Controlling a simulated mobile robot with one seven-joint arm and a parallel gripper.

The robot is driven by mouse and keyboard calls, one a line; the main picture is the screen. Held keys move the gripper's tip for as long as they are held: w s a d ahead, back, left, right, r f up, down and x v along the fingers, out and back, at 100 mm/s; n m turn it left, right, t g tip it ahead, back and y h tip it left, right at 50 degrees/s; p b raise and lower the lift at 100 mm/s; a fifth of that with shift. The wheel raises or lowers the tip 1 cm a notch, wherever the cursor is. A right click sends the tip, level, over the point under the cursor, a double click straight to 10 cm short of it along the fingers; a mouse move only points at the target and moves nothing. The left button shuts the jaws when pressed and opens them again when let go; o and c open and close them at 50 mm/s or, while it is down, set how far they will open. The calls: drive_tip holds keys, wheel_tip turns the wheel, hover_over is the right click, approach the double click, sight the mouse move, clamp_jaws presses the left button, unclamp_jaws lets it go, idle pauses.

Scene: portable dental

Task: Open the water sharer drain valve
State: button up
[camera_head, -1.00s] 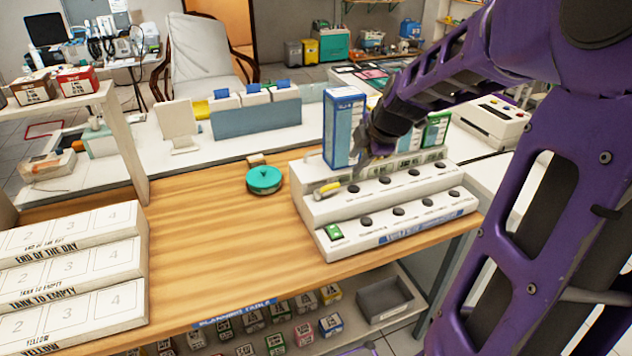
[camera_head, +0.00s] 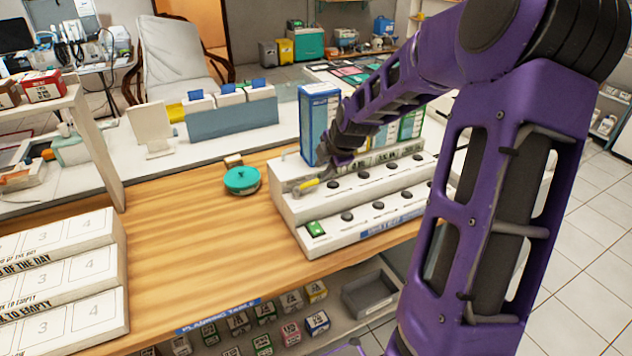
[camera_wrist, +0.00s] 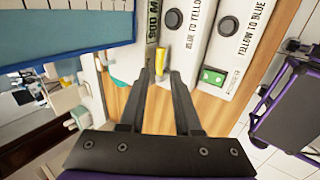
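A white stepped unit (camera_head: 300,210) stands on the wooden table, with black knobs on its tiers and a green switch (camera_head: 316,228) at its front left. A yellow-handled lever (camera_head: 308,186), which looks like the drain valve, sits at the unit's left end. It also shows in the wrist view (camera_wrist: 160,62), just at my fingertips. My gripper (camera_wrist: 163,78) has its two fingers apart, with the lever's end in or just beyond the gap. Contact cannot be told. In the head view my gripper (camera_head: 326,160) is dark and partly hidden, just above and behind the lever.
A blue and white box (camera_head: 315,110) stands close behind the unit's left end, beside my wrist. A round teal item (camera_head: 241,180) sits left of the unit. White stepped holders (camera_head: 60,250) occupy the table's left. Bare wood (camera_head: 185,240) lies between.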

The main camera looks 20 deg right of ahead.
sight(314, 182)
drive_tip(key=b+x, duration=0.1)
drive_tip(key=x, duration=0.6)
drive_tip(key=shift+w+f, duration=0.2)
drive_tip(key=shift+f, duration=0.15)
clamp_jaws()
